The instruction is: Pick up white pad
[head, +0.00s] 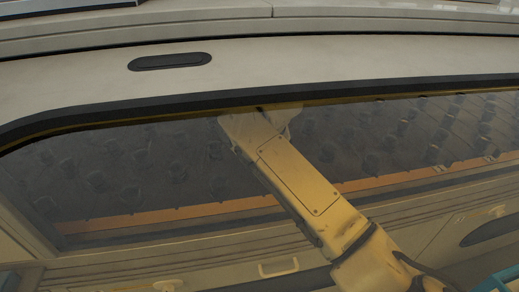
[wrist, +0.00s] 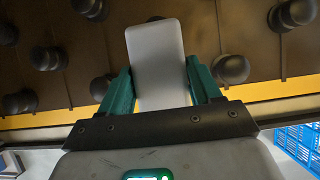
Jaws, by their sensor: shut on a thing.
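The white pad (wrist: 157,62) is a pale, rounded rectangular block in the wrist view. It sits between the two green fingers of my gripper (wrist: 162,84), which are shut on its sides. Behind it is a dark panel with round black knobs. I cannot tell whether the pad touches that panel. In the head view my arm reaches behind a tinted window, and the gripper and pad cannot be made out there.
Several black knobs (wrist: 234,68) stand on the dark panel around the pad. A yellow-orange strip (wrist: 285,89) runs along its edge. A blue crate (wrist: 300,146) is at the lower right. In the head view the tinted window has a dark frame (head: 180,103) above.

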